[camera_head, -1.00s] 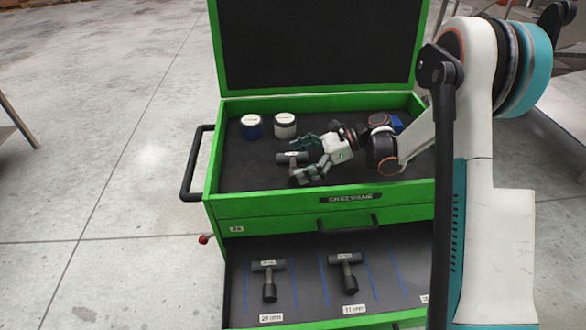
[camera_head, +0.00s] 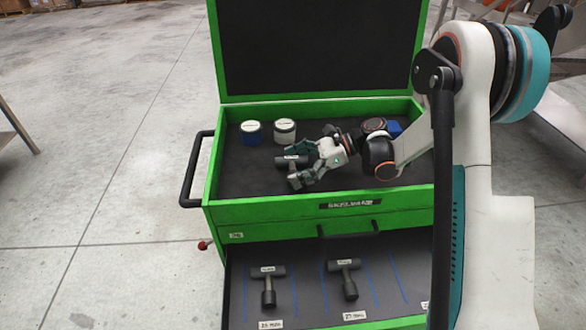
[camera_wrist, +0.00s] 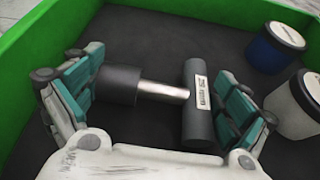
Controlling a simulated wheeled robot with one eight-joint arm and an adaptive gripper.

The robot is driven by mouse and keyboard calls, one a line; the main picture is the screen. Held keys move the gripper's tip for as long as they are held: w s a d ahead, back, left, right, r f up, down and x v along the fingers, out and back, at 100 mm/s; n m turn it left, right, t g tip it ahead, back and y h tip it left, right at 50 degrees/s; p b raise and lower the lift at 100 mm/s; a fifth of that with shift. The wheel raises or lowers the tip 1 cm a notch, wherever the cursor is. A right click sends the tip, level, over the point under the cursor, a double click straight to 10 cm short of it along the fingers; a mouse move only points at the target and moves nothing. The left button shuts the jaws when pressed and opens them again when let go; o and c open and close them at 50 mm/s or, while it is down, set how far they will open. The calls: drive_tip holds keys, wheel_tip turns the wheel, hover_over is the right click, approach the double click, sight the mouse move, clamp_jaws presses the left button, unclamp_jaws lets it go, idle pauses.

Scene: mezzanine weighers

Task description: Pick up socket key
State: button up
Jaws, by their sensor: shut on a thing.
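The socket key (camera_wrist: 160,90) is a dark T-shaped tool with a metal shank, a thick socket end at left and a labelled crossbar at right in the wrist view. It lies in the tool chest's top tray (camera_head: 240,185) and shows small in the head view (camera_head: 290,160). My gripper (camera_wrist: 156,96) is shut on it lengthwise, the left finger at the socket end and the right finger at the crossbar. In the head view my gripper (camera_head: 297,165) is low in the tray. I cannot tell whether the key is clear of the tray floor.
A blue jar (camera_head: 251,132) and a white jar (camera_head: 285,131) stand behind the gripper. A blue object (camera_head: 393,129) is partly hidden by my arm. Two similar T-shaped tools (camera_head: 268,285) (camera_head: 346,278) lie in the open lower drawer. Green walls and an upright lid (camera_head: 320,98) bound the tray.

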sight(293, 168)
wheel_tip(293, 168, up, 19)
drive_tip(key=p, duration=0.6)
drive_tip(key=s+d+f+m+t+h, duration=0.1)
drive_tip(key=d+m+t+h, duration=0.3)
drive_tip(key=d+m+t, duration=0.2)
drive_tip(key=d+f+m+t+h, duration=0.2)
drive_tip(key=d+m+t+h, duration=0.3)
drive_tip(key=d+m+t, duration=0.2)
drive_tip(key=shift+s+d+f+m+h, duration=0.3)
drive_tip(key=shift+s+d+m, duration=0.1)
drive_tip(key=shift+m, duration=0.6)
